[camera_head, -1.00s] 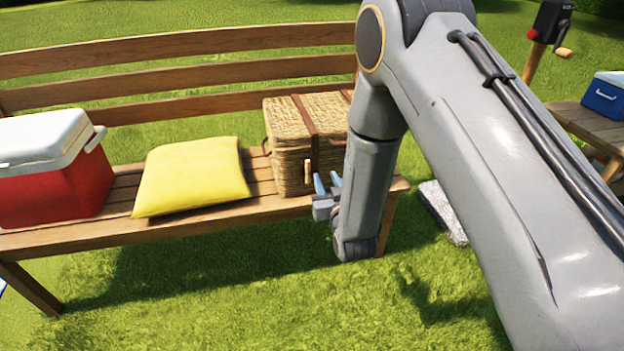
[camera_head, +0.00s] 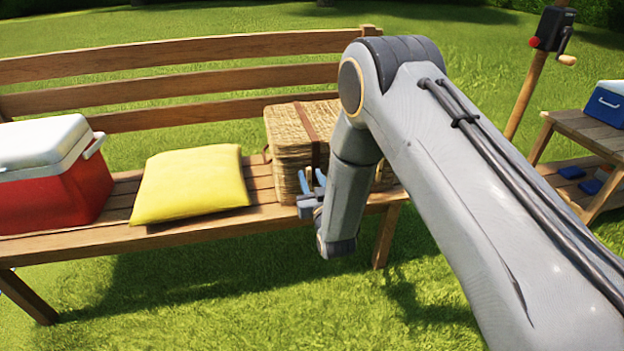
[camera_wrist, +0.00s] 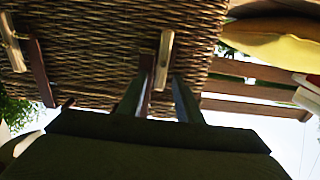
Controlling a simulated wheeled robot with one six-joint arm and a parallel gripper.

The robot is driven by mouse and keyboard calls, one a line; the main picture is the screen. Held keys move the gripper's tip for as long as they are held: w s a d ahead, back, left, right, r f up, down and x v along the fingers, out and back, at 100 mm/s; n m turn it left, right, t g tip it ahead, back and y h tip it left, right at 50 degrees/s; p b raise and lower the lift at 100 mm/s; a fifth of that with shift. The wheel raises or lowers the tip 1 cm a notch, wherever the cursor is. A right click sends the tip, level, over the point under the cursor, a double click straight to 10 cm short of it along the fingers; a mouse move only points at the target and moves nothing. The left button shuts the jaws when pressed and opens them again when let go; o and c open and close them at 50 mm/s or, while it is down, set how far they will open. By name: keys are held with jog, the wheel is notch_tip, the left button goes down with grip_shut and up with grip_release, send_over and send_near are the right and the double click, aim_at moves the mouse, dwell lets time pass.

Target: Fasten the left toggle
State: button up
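The wicker basket (camera_head: 288,135) stands on the bench, right of the yellow cushion, partly behind my arm. The wrist view looks upside down; there the basket (camera_wrist: 100,45) fills the upper left. A pale wooden toggle (camera_wrist: 164,58) hangs by a brown strap (camera_wrist: 147,72); judging by the cushion side, it is the left one. The other toggle (camera_wrist: 13,42) is at the far left of that view. My gripper (camera_head: 312,180) is at the basket's front with its two blue fingers apart. In the wrist view the gripper (camera_wrist: 160,82) points at the toggle between its fingertips; contact cannot be told.
The yellow cushion (camera_head: 190,184) and a red-and-white cooler (camera_head: 55,180) sit to the left on the wooden bench (camera_head: 130,236). The slatted backrest (camera_head: 200,82) rises behind the basket. A side table (camera_head: 580,130) with a blue box stands right. Grass in front is clear.

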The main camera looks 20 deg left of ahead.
grip_shut()
jog(key=shift+d, duration=0.1)
jog(key=m, duration=0.3)
jog(key=d+m, duration=0.1)
jog(key=shift+w+m+p, duration=0.35)
jog(key=shift+m+p, duration=0.05)
jog(key=m, duration=0.3)
jog(key=f+m, duration=0.1)
jog(key=m, duration=0.1)
jog(key=shift+w+d, duration=0.3)
jog(key=shift+d, duration=0.05)
jog(key=shift+m, duration=0.4)
